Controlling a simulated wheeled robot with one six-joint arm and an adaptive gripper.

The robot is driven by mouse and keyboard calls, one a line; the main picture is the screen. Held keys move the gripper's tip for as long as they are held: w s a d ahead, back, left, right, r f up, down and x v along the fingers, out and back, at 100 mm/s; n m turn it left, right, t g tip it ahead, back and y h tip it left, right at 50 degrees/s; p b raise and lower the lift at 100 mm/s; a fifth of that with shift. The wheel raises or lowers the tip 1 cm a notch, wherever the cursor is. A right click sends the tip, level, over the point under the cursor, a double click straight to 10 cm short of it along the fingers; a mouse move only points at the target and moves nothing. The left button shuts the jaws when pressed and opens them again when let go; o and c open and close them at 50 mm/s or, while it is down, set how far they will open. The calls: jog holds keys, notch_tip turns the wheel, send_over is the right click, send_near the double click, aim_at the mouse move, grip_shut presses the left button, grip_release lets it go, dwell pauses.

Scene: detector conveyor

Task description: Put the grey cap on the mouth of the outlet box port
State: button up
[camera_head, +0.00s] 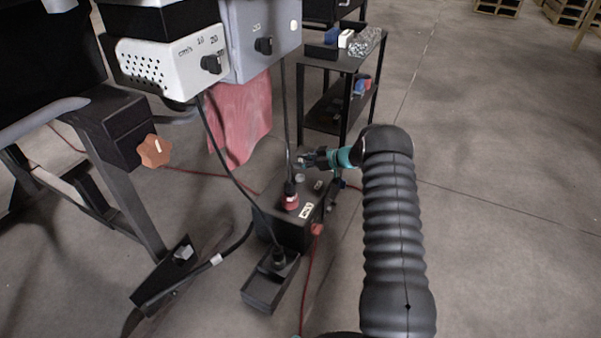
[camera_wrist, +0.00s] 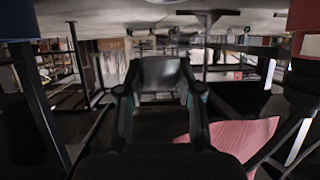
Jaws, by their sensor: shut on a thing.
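My gripper (camera_head: 304,160) is just above the far end of the box top, reaching in from the right. In the wrist view a grey piece, seemingly the cap (camera_wrist: 159,73), sits between the fingers of my gripper (camera_wrist: 158,92), which is shut on it.
A pink cloth (camera_head: 240,122) hangs behind on the left. A black cart (camera_head: 338,62) stands beyond. A black tray (camera_head: 268,288) lies in front of the box. The floor at right is clear.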

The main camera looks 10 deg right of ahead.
aim_at(301, 179)
jog(key=shift+s+a+f, duration=0.3)
jog(key=shift+s, duration=0.05)
jog(key=shift+f, duration=2)
jog(key=shift+f+b, duration=0.15)
jog(key=shift+b, duration=0.2)
jog(key=o, duration=0.9)
jog(key=shift+o, duration=0.2)
